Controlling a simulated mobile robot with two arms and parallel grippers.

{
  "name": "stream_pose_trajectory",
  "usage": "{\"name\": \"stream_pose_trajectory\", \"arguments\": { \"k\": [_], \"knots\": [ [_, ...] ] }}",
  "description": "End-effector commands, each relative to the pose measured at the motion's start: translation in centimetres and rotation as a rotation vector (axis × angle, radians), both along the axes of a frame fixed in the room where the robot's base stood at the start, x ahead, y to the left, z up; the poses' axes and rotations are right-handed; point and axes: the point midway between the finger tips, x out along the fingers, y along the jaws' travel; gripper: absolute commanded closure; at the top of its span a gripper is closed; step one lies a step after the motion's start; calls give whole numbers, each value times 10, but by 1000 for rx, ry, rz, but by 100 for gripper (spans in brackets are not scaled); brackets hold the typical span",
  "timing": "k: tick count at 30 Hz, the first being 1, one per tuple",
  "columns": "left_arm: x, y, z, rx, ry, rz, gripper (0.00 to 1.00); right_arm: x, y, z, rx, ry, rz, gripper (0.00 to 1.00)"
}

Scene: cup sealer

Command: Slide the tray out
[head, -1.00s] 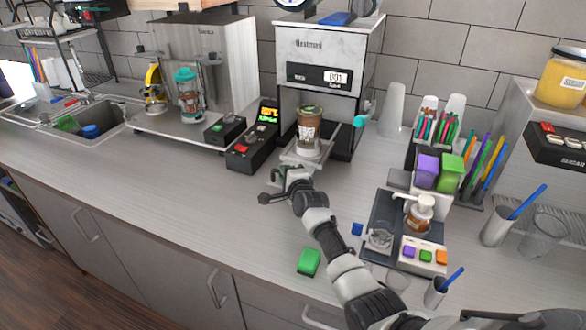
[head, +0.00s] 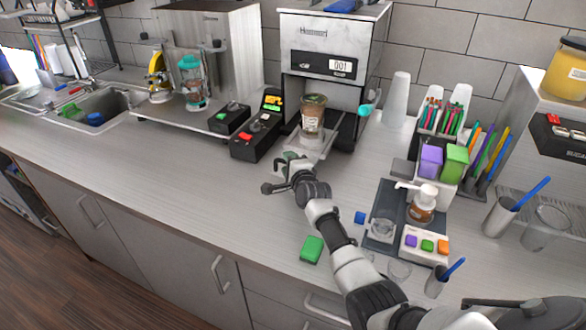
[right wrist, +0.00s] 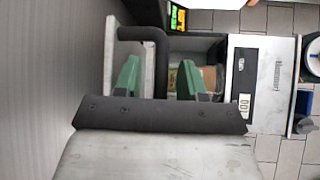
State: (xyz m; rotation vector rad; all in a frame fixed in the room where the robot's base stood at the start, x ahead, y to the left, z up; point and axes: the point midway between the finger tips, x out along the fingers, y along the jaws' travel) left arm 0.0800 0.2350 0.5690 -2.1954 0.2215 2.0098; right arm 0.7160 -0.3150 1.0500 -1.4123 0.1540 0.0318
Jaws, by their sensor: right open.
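The sealer's pale tray (head: 325,139) sticks out at the front of the grey and white cup sealer (head: 331,30), with a brown-filled, lidded cup (head: 313,116) standing on it. My right gripper (head: 287,162) is open just in front of the tray, low over the counter. In the right wrist view, the green fingertips (right wrist: 158,78) are apart, and a dark bent bar (right wrist: 157,45) shows between them, beside a pale plate. I cannot tell whether the fingers touch the bar. The cup (right wrist: 208,78) is partly hidden behind a finger there. My left gripper is not in view.
A black control box (head: 255,135) with a red button stands left of the tray. A green block (head: 312,249) and a blue block (head: 361,217) lie on the counter. A dispenser stand (head: 385,232) is to the right. The counter front-left is clear.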

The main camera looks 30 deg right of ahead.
Motion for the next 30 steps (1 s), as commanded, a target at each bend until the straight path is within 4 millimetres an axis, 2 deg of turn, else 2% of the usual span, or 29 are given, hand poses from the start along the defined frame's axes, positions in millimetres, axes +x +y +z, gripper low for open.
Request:
{"name": "stream_pose_trajectory", "arguments": {
  "k": [5,18,24,30],
  "knots": [
    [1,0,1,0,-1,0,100,-18,2,1,2,1,1,60],
    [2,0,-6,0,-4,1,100,-90,6,9,0,1,-1,60],
    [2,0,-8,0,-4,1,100,-104,8,12,0,1,0,60],
    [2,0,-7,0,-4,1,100,-105,8,13,0,1,0,60]
  ]
}}
